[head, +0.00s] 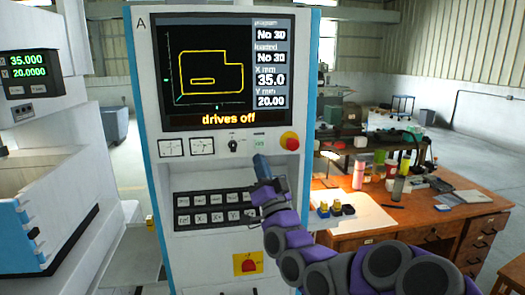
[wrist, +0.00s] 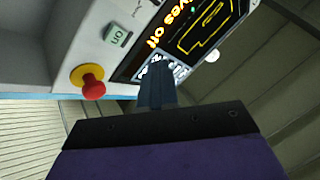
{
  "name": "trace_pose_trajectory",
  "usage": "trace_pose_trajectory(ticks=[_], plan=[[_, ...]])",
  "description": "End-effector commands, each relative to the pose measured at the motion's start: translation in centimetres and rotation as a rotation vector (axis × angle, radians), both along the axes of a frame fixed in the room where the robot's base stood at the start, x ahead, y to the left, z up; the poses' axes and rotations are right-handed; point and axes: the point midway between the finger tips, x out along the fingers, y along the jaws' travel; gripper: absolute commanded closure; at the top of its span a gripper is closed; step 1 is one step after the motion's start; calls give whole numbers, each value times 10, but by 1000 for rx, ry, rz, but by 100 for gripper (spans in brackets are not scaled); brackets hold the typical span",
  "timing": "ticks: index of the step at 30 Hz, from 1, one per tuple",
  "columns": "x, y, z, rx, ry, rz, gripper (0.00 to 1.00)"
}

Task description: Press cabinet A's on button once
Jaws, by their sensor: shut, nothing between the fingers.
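Cabinet A (head: 204,153) stands upright in the middle of the head view, with the letter A at its top left. Its screen (head: 205,75) reads "drives off". The on button (head: 259,140) is a small pale square with green lettering on the panel below the screen. It also shows uncovered in the wrist view (wrist: 117,37), upper left of my fingertips. My gripper (head: 261,160) is shut and empty, in front of the panel just below the button in the head view. In the wrist view my gripper (wrist: 156,70) overlaps the screen's edge; I cannot tell its gap to the panel.
A red mushroom button (head: 289,141) on a yellow base sits right beside the on button. A cluttered wooden desk (head: 385,230) stands at right.

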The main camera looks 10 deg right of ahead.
Motion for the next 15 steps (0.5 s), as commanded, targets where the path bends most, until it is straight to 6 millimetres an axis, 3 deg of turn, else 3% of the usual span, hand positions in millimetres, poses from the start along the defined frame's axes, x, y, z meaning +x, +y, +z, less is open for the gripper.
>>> trace_pose_trajectory(ticks=[6,15], plan=[[-5,-22,5,76,-109,-32,100],[-7,-27,6,88,-129,-39,100]])
